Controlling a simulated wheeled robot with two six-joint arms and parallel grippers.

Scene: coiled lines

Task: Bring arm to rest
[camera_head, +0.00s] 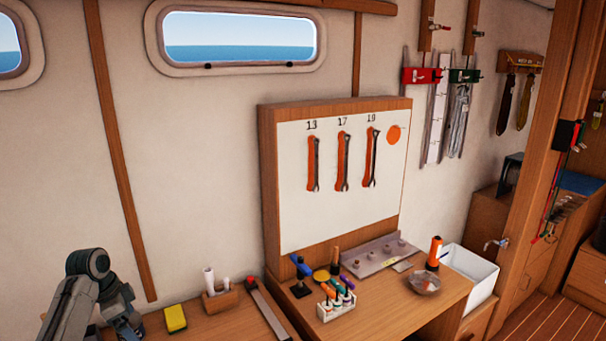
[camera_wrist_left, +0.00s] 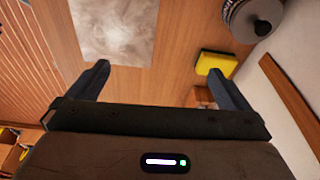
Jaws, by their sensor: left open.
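My left arm (camera_head: 90,295) is folded at the lower left of the head view, beside the wooden bench top. Its gripper cannot be made out there. In the left wrist view my left gripper (camera_wrist_left: 160,82) has its two dark fingers wide apart, with nothing between them. The wooden surface lies beyond the fingers. A yellow sponge (camera_wrist_left: 215,62) shows there past the right finger, apart from it. The sponge also lies on the bench in the head view (camera_head: 176,318). My right arm and gripper are in neither view.
A small wooden holder (camera_head: 220,297) with white rolls stands right of the sponge. A board (camera_head: 340,225) with several wrenches stands behind. A grey panel (camera_wrist_left: 112,30) shows in the wrist view.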

